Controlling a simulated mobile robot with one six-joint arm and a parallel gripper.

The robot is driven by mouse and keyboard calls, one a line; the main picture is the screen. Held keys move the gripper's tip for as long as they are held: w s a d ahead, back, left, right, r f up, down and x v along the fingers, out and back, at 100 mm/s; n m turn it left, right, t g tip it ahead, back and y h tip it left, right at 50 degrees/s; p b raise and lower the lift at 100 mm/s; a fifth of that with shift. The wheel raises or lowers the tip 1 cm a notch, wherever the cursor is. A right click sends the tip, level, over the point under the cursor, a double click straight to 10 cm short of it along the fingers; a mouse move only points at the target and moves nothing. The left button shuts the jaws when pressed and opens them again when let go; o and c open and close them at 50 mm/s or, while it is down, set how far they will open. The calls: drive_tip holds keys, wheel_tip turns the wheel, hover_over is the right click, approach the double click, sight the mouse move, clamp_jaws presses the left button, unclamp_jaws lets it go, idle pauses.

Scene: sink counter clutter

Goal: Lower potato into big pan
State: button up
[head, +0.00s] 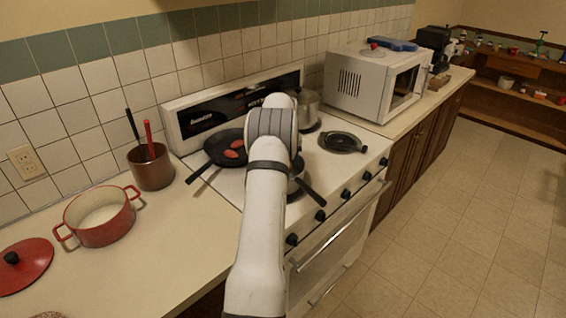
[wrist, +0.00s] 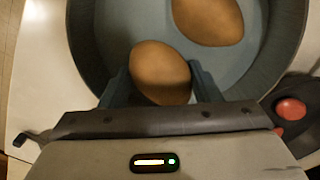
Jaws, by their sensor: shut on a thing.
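In the wrist view my gripper (wrist: 160,76) is shut on a brown potato (wrist: 160,60), with one finger at each side. The potato is over the inside of a dark round pan (wrist: 84,42) with a blue-grey floor. Another potato (wrist: 207,18) lies in that pan. I cannot tell whether the held potato touches the floor. In the head view my arm hides the gripper and the held potato. A black pan (head: 214,142) with reddish oval things (head: 231,153) stands at the stove's left; I cannot tell if it is the same pan.
A dark pan handle (head: 311,193) sticks out right of my arm. A metal pot (head: 308,108) stands at the back of the stove (head: 228,184). A red pot (head: 104,230), utensil holder (head: 151,172) and red lid (head: 24,268) are left. A microwave (head: 362,85) is right.

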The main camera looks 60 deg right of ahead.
drive_tip(key=shift+f+b, duration=0.3)
drive_tip(key=shift+f, duration=0.25)
idle(0.6)
drive_tip(key=o, duration=1.1)
drive_tip(key=shift+o, duration=0.2)
drive_tip(key=shift+r, duration=0.1)
wheel_tip(320, 180, up, 8)
drive_tip(key=shift+f+b, duration=0.2)
drive_tip(key=shift+b, duration=0.5)
